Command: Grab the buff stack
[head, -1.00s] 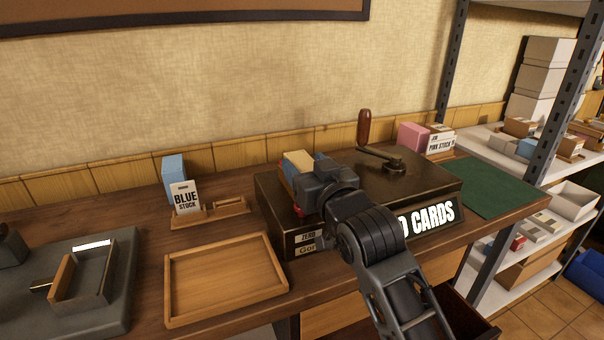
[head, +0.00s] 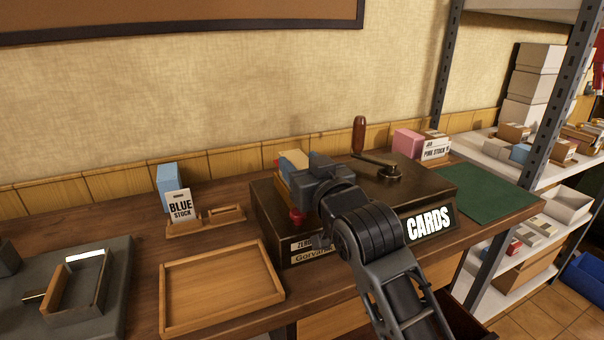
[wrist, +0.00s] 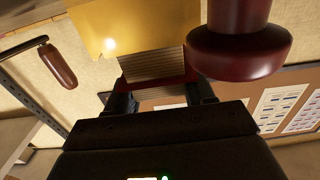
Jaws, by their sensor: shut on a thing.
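The buff stack (head: 293,159) shows as a pale tan block at the left end of the dark press box, partly hidden behind my gripper (head: 312,180). In the wrist view a ridged, brownish stack edge (wrist: 152,66) lies between my two fingers (wrist: 160,100), which are shut on it. A yellow plate (wrist: 135,25) lies beyond the stack. My gripper's fingertips are hidden in the head view.
A dark red knob (wrist: 240,45) is close to my right finger. The press lever (head: 360,135) stands on the box (head: 425,183). The empty wooden tray (head: 222,285), blue stock (head: 169,183), pink stock (head: 407,142) and green mat (head: 485,192) are around it.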

